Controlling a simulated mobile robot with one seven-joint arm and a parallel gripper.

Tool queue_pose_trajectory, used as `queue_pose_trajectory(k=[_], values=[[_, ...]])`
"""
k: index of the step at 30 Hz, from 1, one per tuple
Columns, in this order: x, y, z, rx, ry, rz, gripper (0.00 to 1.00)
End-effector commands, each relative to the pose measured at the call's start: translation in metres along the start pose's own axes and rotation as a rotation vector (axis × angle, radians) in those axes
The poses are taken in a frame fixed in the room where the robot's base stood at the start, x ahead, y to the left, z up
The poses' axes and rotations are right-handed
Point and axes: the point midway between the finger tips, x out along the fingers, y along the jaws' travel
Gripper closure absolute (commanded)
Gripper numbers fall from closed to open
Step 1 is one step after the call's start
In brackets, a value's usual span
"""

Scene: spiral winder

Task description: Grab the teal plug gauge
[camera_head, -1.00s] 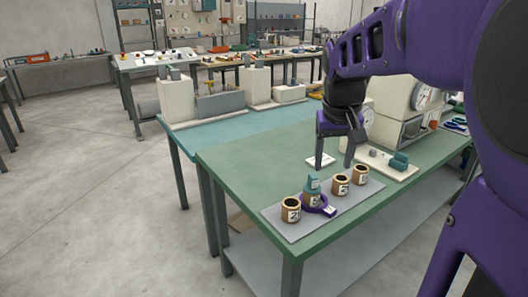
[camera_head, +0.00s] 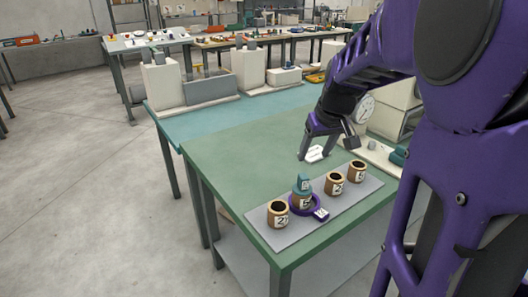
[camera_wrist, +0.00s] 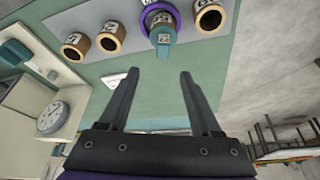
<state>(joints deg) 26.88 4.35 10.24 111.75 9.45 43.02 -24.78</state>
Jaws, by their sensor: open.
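The teal plug gauge (camera_head: 302,183) stands upright in a brown numbered cup (camera_head: 302,201) on a grey mat. A purple ring with a white tag (camera_head: 320,214) lies around that cup. In the wrist view the teal plug gauge (camera_wrist: 163,42) is at the top centre, beyond the fingertips. My gripper (camera_head: 316,155) is open and empty above the green table, behind the row of cups and apart from the gauge. Its two fingers also show in the wrist view (camera_wrist: 158,75), with green table between them.
Other brown cups stand on the grey mat (camera_head: 282,238): one to the left (camera_head: 278,213) and two to the right (camera_head: 334,183) (camera_head: 357,171). A white card (camera_head: 315,154) lies by my fingers. A beige machine with a dial (camera_head: 392,105) stands behind at right.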

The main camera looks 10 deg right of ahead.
Motion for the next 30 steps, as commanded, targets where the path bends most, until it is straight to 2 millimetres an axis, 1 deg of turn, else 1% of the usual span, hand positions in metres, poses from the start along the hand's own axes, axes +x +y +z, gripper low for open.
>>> queue_pose_trajectory(k=[1, 3, 7, 9, 14, 17, 21, 24, 27, 30], values=[[0.014, 0.0, 0.002, 0.0, -0.005, -0.002, 0.35], [0.029, 0.0, 0.002, -0.001, -0.004, -0.002, 0.35], [0.05, 0.0, 0.001, 0.0, -0.002, -0.001, 0.35], [0.057, -0.001, 0.001, 0.0, -0.002, -0.001, 0.35], [0.066, -0.001, 0.001, -0.001, -0.001, 0.0, 0.35], [0.078, -0.003, 0.004, -0.002, -0.003, -0.001, 0.35], [0.1, -0.006, 0.007, 0.0, -0.003, -0.002, 0.35], [0.11, -0.006, 0.006, -0.001, -0.001, 0.0, 0.35], [0.114, -0.005, 0.006, -0.001, -0.001, 0.0, 0.35], [0.114, -0.005, 0.005, -0.001, 0.0, 0.001, 0.35]])
